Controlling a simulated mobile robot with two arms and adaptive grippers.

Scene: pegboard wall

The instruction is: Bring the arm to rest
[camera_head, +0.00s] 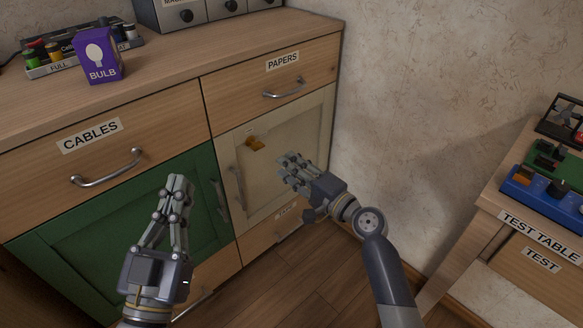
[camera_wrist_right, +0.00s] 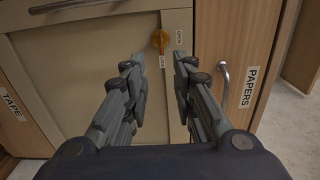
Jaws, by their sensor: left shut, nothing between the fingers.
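My left gripper (camera_head: 180,182) is shut and empty, fingers pointing up, in front of the green cabinet door (camera_head: 120,218). My right gripper (camera_head: 288,168) is in front of the cream cabinet door (camera_head: 290,130), below the PAPERS drawer. In the right wrist view, its two fingers (camera_wrist_right: 159,64) stand apart with nothing between them. The right forearm comes in from the lower right.
The CABLES drawer (camera_head: 60,165) and PAPERS drawer (camera_head: 240,92) are closed. A purple BULB box (camera_head: 99,57) and a battery tray (camera_head: 45,68) stand on the cabinet top. A test table (camera_head: 500,200) is at the right. Wooden floor (camera_head: 310,275) lies open between them.

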